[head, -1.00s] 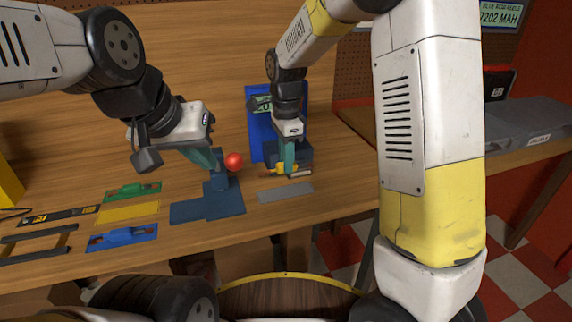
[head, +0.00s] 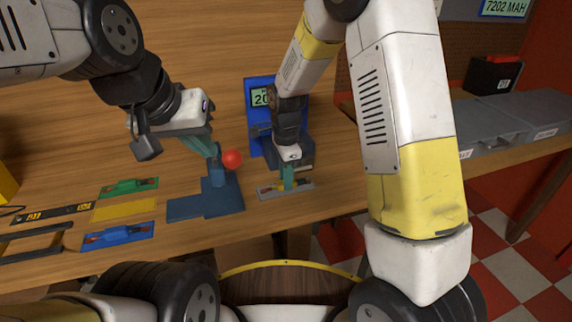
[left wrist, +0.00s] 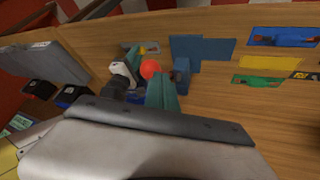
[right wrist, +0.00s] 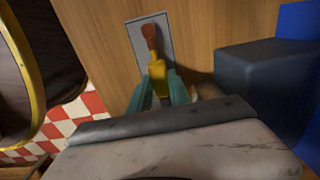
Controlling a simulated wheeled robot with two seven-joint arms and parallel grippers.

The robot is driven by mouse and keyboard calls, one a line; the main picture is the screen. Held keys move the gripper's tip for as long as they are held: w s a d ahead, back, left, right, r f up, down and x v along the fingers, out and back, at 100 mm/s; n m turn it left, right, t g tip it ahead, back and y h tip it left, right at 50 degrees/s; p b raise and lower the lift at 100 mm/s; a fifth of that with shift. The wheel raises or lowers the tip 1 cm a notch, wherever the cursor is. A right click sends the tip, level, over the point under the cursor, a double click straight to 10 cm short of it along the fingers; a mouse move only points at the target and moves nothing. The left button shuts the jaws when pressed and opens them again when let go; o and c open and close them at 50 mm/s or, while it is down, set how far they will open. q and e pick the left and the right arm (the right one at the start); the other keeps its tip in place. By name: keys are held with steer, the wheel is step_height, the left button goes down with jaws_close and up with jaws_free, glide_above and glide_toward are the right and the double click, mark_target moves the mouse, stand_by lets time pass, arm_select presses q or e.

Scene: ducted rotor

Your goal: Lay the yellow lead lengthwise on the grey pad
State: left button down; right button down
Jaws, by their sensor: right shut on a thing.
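The yellow lead (right wrist: 157,78) has a yellow body and a red-brown end. My right gripper (head: 288,184) is shut on its yellow body. In the right wrist view my right gripper's teal fingers (right wrist: 160,92) sit on both sides of it. The grey pad (head: 305,185) is under the lead, which runs roughly along its length; whether they touch I cannot tell. The pad also shows in the right wrist view (right wrist: 134,42). My left gripper (head: 214,153) has its fingers together and empty, close to the blue post (head: 217,175) and the red ball (head: 232,159).
A blue base plate (head: 195,208) lies left of the pad. Green (head: 118,188), yellow (head: 125,211) and blue (head: 118,236) pads lie further left. A blue stand with a display (head: 262,97) rises behind the grey pad. Grey cases (head: 490,130) stand at right.

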steer(key=c, duration=1.2)
jaws_free()
steer(key=shift+f, duration=0.1)
step_height(320, 180, up, 12)
steer(key=s+d+r+n+t+y, duration=0.2)
steer(key=s+d+r+n+t, duration=0.1)
steer(key=s+d+r+n, duration=0.55)
steer(key=s+d+r+n+t, duration=0.1)
steer(key=s+d+n, duration=0.1)
steer(key=s, duration=0.3)
steer(key=s+d+r+n+t, duration=0.2)
steer(key=s+d+n, duration=0.1)
steer(key=s, duration=0.3)
steer(key=shift+d+n, duration=0.35)
steer(key=shift+n, duration=0.4)
